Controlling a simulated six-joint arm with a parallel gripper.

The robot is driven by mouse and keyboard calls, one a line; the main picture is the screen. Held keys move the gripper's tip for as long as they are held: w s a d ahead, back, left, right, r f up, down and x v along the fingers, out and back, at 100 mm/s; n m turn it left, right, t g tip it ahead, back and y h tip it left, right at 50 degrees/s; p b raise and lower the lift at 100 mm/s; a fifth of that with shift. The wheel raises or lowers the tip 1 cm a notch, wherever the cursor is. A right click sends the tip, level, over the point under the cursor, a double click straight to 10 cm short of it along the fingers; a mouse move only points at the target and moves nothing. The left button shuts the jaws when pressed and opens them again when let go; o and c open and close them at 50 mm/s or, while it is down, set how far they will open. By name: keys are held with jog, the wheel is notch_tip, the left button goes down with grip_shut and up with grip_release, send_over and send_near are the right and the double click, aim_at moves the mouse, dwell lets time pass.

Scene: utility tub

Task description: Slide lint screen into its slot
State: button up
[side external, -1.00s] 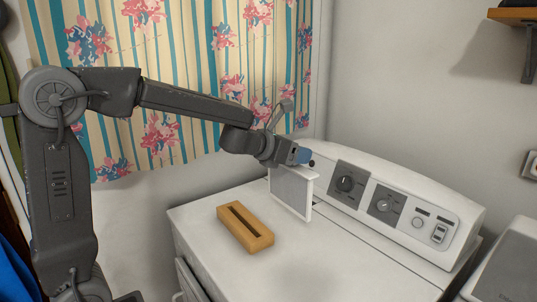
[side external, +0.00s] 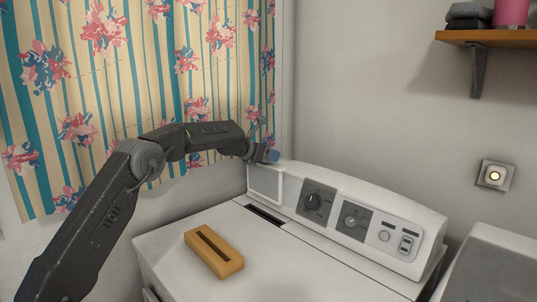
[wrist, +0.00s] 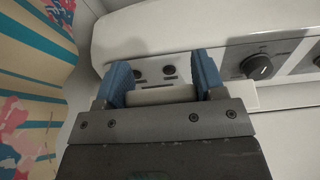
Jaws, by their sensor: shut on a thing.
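The lint screen (side external: 265,186) is a thin white-framed panel, held upright at the left end of the dryer's console. My gripper (side external: 268,156) is shut on its top edge. In the wrist view, the blue fingers of my gripper (wrist: 163,80) stand on either side of the screen's white top bar (wrist: 160,96). The slot (side external: 265,214) is a dark, narrow opening in the dryer top, just below the screen in the side view. The screen's lower edge appears slightly above and behind the slot; I cannot tell the exact gap.
A wooden block with a long groove (side external: 214,252), empty, sits on the dryer top (side external: 290,268) in front of the slot. The console (side external: 365,216) with knobs rises behind. A curtain (side external: 140,90) hangs at left. The dryer top right of the block is clear.

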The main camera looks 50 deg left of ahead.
aim_at(262, 169)
jog(key=shift+f, duration=2.95)
notch_tip(262, 169, down, 12)
jog(key=shift+r, duration=0.25)
dwell(4.3)
